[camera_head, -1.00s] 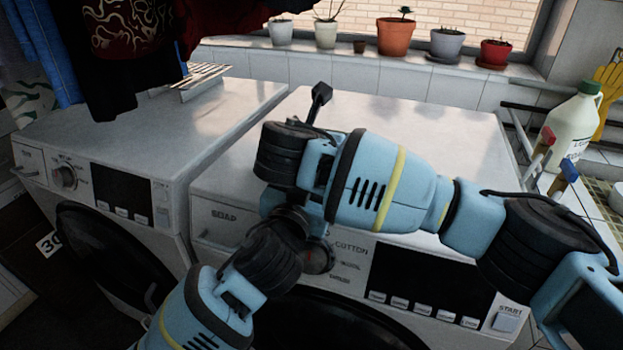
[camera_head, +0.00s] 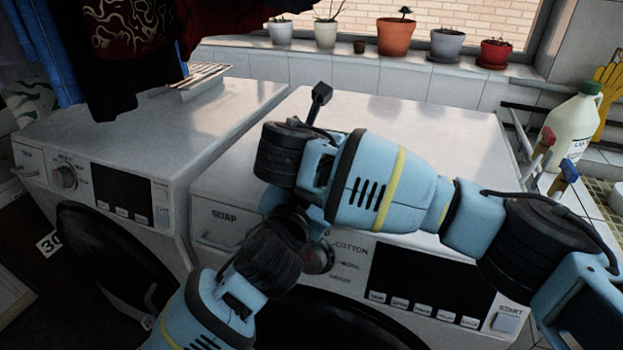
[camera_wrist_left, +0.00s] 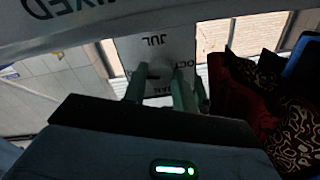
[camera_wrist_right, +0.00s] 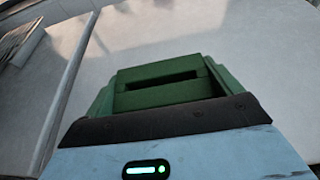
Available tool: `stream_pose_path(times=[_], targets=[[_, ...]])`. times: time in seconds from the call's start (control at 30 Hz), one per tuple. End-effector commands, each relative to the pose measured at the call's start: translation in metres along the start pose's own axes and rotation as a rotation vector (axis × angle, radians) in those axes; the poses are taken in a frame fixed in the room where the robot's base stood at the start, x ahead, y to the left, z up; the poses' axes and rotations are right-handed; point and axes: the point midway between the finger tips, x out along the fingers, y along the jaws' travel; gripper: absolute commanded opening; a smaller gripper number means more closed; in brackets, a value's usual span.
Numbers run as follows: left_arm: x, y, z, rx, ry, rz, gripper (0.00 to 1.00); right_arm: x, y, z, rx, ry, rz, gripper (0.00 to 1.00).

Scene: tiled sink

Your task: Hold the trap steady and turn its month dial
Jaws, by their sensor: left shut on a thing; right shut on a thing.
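The trap's white face (camera_wrist_left: 155,48) shows in the left wrist view, with JUL, OCT and part of another month label around its small month dial (camera_wrist_left: 160,72). My left gripper (camera_wrist_left: 166,86) is shut on the dial, one finger on each side. My right gripper (camera_wrist_right: 172,82) is shut in the right wrist view, its green fingers close together with a dark slot between them; the part of the trap it grips is hidden. In the head view the two wrists meet above the right washing machine's front, and they hide the trap and both sets of fingertips.
The left machine (camera_head: 200,130) has a white rack (camera_head: 200,78). Hanging clothes (camera_head: 130,45) are at upper left. A bottle (camera_head: 570,130) stands at right.

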Motion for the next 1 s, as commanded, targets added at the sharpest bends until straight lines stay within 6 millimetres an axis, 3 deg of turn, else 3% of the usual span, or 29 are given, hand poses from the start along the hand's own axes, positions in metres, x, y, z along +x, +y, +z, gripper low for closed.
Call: stream_pose_path(times=[0.23,0.57,0.6,0.77,1.0], targets=[[0.0000,0.0001,0.0001,0.148,0.004,0.000,0.05,0.0001,-0.0003,0.0009,0.001,-0.001,-0.001,0.65],[0.0000,0.0000,0.0001,0.164,0.004,0.000,0.05,0.0002,-0.0004,0.0010,0.001,-0.002,-0.001,0.65],[-0.0001,0.0000,0.0001,0.163,0.004,0.000,0.29,0.0002,-0.0004,0.0010,0.001,-0.002,-0.001,0.65],[-0.0001,0.0000,0.0001,0.163,0.004,0.000,0.50,0.0001,-0.0004,0.0010,0.001,-0.002,-0.001,0.65],[-0.0001,-0.0001,0.0001,0.162,0.004,0.000,0.50,0.0000,-0.0002,0.0009,0.001,-0.001,0.000,0.65]])
